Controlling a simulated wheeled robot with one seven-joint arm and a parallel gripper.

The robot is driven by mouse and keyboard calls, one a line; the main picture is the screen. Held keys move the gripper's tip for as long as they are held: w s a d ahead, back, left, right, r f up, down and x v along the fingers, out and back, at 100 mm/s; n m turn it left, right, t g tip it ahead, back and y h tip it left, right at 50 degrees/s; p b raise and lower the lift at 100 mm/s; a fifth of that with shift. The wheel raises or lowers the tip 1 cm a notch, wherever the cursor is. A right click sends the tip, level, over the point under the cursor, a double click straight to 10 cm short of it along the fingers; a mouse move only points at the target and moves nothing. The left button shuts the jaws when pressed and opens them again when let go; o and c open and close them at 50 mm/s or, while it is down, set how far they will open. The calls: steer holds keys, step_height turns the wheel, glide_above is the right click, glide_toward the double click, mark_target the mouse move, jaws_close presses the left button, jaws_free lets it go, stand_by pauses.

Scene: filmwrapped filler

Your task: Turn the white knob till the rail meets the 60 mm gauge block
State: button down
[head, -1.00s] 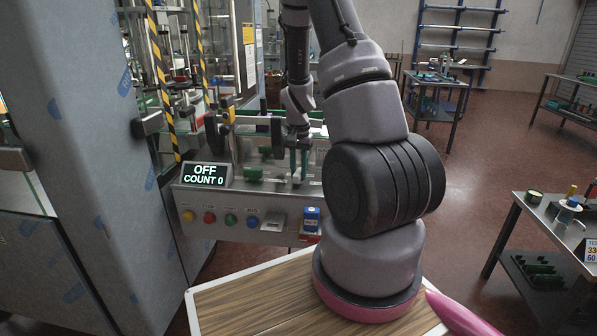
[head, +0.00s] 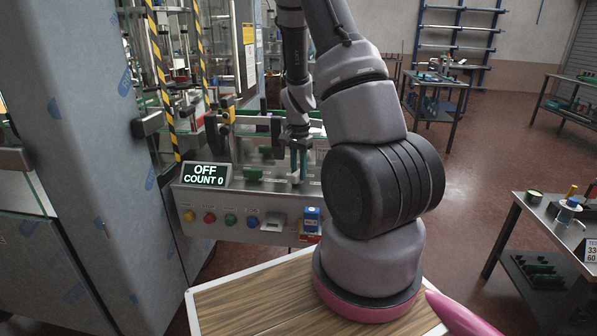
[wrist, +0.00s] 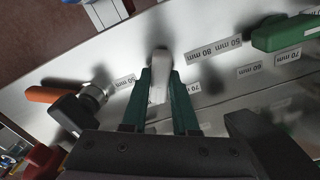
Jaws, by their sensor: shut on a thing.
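A bit of the white knob also shows below the fingers in the head view (head: 295,178). Printed mm labels (wrist: 215,48) lie on the deck beside the knob. I cannot make out the rail or which piece is the 60 mm gauge block, nor whether they touch.
A green handle (wrist: 283,33) is right of my gripper in the wrist view. An orange-handled fitting (wrist: 55,94) is to the left. The display (head: 206,174) reads OFF, COUNT 0. Coloured buttons (head: 231,220) line the front panel. A tall wrapped cabinet (head: 75,130) stands left.

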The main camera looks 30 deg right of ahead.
steer(key=c, duration=0.7)
jaws_free()
steer(key=shift+r, duration=0.1)
step_height(320, 180, up, 11)
steer(key=shift+f, duration=0.15)
step_height(320, 180, up, 17)
steer(key=n+t+y, duration=0.2)
steer(key=n+t, duration=0.2)
glide_above(298, 171)
steer(key=s+a, duration=0.8)
steer(key=s+a+r+n+t, duration=0.1)
steer(key=s+r, duration=0.1)
steer(key=s, duration=0.2)
steer(key=s+a+r+n+t, duration=0.1)
steer(key=s+a+r, duration=0.1)
steer(key=s+r, duration=0.1)
steer(key=s+a+r+n+t, duration=0.1)
steer(key=s+a+r+n, duration=0.1)
steer(key=s, duration=0.3)
steer(key=shift+a+r, duration=0.15)
steer(key=shift+r, duration=0.05)
